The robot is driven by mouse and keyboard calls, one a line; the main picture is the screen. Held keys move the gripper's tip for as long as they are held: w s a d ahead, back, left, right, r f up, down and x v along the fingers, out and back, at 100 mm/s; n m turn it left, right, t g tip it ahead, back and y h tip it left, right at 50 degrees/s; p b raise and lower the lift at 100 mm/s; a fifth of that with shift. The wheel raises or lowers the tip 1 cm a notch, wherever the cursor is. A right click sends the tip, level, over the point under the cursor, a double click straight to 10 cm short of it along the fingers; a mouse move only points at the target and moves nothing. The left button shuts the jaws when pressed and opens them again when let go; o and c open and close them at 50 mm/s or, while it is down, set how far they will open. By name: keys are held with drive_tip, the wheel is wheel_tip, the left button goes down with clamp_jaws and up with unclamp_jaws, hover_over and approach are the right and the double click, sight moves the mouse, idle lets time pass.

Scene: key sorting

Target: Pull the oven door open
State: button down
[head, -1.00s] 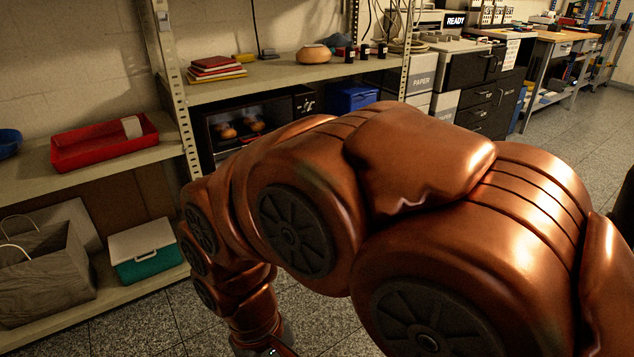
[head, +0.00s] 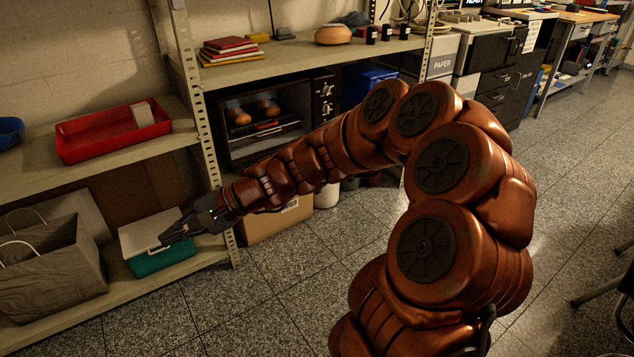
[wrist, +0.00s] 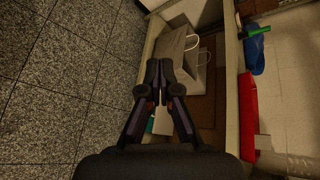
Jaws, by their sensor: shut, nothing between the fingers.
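The oven (head: 268,122) is a dark box with a front window, on the middle shelf of the shelving unit in the head view. Its control panel with knobs (head: 325,98) is at its right end. Round brown items show inside it. The door looks closed, but my arm covers part of the lower front. My gripper (head: 170,240) is shut and empty, left of and below the oven, in front of the lower left shelf.
A red tray (head: 112,135) lies on the left shelf. Below it are a teal box with a white lid (head: 150,262) and a paper bag (head: 50,275). A steel shelf post (head: 200,110) stands just left of the oven. The tiled floor (head: 310,290) in front is clear.

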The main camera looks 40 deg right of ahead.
drive_tip(key=w+d+f+m+t+h, duration=0.2)
drive_tip(key=w+d+m+t, duration=0.3)
drive_tip(key=d, duration=0.6)
drive_tip(key=w+d+f+m+t+h, duration=0.2)
drive_tip(key=w+d+m+t+h, duration=0.15)
drive_tip(key=w+d+m, duration=0.65)
drive_tip(key=s+d+f+m+h, duration=0.3)
drive_tip(key=d+f+m, duration=0.15)
drive_tip(key=d, duration=0.45)
drive_tip(key=s+d+f+m+h, duration=0.2)
drive_tip(key=d+f+m, duration=0.1)
drive_tip(key=d+f, duration=0.4)
drive_tip(key=s+d+f+m+h, duration=0.3)
drive_tip(key=d+f, duration=0.2)
drive_tip(key=d, duration=0.5)
drive_tip(key=a+b+x, duration=0.1)
drive_tip(key=b+x, duration=0.3)
drive_tip(key=x, duration=0.6)
drive_tip(key=shift+d+r+b, duration=0.15)
drive_tip(key=shift+r+b, duration=0.05)
drive_tip(key=shift+r, duration=0.9)
drive_tip(key=shift+d+r+b, duration=0.15)
drive_tip(key=shift+r, duration=0.9)
drive_tip(key=shift+r, duration=0.1)
